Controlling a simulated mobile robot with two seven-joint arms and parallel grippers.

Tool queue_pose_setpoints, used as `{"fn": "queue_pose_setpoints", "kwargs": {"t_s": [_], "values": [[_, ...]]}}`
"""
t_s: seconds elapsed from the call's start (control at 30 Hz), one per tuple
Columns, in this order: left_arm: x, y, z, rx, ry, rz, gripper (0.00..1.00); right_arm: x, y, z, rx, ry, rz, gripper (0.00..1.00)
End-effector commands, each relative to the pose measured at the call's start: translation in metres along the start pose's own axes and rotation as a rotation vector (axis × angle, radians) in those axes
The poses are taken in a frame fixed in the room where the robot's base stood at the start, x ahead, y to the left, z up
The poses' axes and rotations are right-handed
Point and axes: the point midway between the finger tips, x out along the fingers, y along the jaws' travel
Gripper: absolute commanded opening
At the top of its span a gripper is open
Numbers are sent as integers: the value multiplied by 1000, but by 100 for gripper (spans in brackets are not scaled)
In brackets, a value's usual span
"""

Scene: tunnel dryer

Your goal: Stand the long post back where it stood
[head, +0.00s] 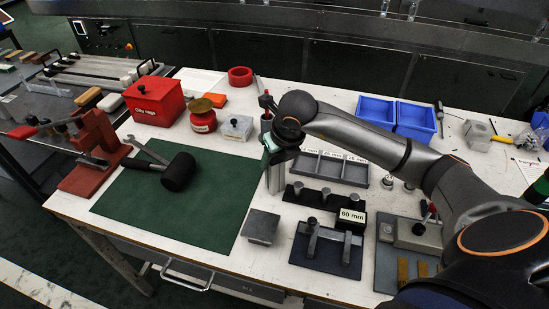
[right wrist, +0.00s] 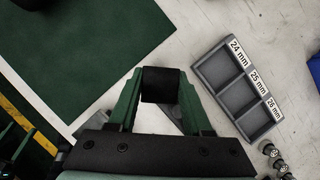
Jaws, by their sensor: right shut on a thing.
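My right gripper (head: 275,185) points down above the right edge of the green mat. In the right wrist view, the gripper (right wrist: 160,88) is shut on a black-ended piece (right wrist: 161,86), seen end-on between the fingertips. A dark base (head: 325,262) at the front holds two short grey uprights. A black rack (head: 310,197) with several grey pegs lies behind it, next to a block marked 60 mm (head: 351,219).
A grey square block (head: 261,227) lies just in front of the gripper. A labelled three-compartment tray (head: 330,168) is behind right; it also shows in the right wrist view (right wrist: 237,90). A black mallet (head: 180,172) lies on the green mat (head: 180,215), whose front is clear.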

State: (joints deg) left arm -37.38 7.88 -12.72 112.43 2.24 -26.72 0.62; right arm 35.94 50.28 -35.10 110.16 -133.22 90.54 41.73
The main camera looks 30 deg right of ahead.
Motion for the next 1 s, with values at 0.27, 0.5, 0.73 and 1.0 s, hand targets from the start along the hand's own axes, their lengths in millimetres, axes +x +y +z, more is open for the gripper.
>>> {"fn": "queue_pose_setpoints", "kwargs": {"t_s": [0.27, 0.5, 0.73, 1.0], "values": [[2, 0, 0, 1, -1, 2, 85, 2, 0, -1, 0, 0, 1, 72], [2, 1, -2, 1, 4, 3, 85, 2, 0, -1, 0, 0, 0, 80], [-1, 1, -6, 1, 10, 2, 85, -10, 0, 2, -1, -3, 2, 80], [-2, -1, -6, 1, 10, -3, 85, -67, 0, 2, -2, -5, 0, 80]]}}
